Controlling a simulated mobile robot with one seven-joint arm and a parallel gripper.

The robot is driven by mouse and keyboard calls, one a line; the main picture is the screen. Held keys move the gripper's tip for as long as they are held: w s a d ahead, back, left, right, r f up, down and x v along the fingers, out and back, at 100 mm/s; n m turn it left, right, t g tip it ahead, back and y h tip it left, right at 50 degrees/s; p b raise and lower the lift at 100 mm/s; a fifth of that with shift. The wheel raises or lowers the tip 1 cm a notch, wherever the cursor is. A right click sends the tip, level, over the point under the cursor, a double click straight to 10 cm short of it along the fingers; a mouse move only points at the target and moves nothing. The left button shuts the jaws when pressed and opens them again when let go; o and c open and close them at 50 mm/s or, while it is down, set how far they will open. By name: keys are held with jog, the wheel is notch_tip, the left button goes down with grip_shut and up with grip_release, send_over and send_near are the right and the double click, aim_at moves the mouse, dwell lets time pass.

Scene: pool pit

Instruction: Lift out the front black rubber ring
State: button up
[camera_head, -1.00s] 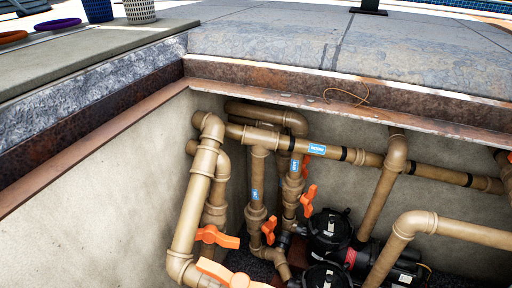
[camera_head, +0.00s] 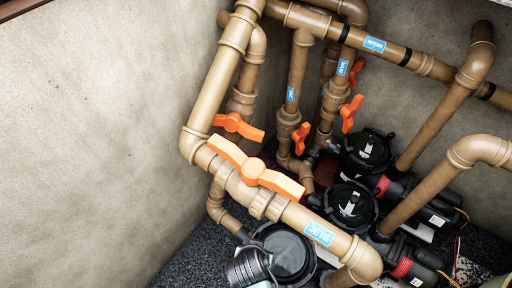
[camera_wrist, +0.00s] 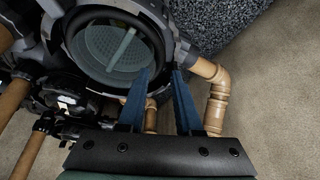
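The front pump pot (camera_head: 262,238) stands at the bottom of the pit, below the pipe with the JETS label. In the wrist view it looks open at the top, with a pale perforated basket (camera_wrist: 98,42) and a grey-green bar inside. The black rubber ring (camera_wrist: 120,15) appears as a dark band around the opening, seated in the pot. My gripper (camera_wrist: 161,74) has two blue fingers spread apart with nothing between them. Its tips show over the near right side of the pot's rim; whether they touch it I cannot tell.
Tan pipes with orange valve handles (camera_head: 255,172) pass over and behind the front pot. Two more black pumps (camera_head: 352,204) (camera_head: 367,150) stand behind it to the right. Bare wall (camera_head: 90,140) and dark gravel (camera_head: 195,255) lie to the left.

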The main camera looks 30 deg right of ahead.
jog(key=shift+b+x, duration=1.15)
jog(key=shift+x, duration=1.25)
grip_shut()
jog(key=shift+r, duration=0.1)
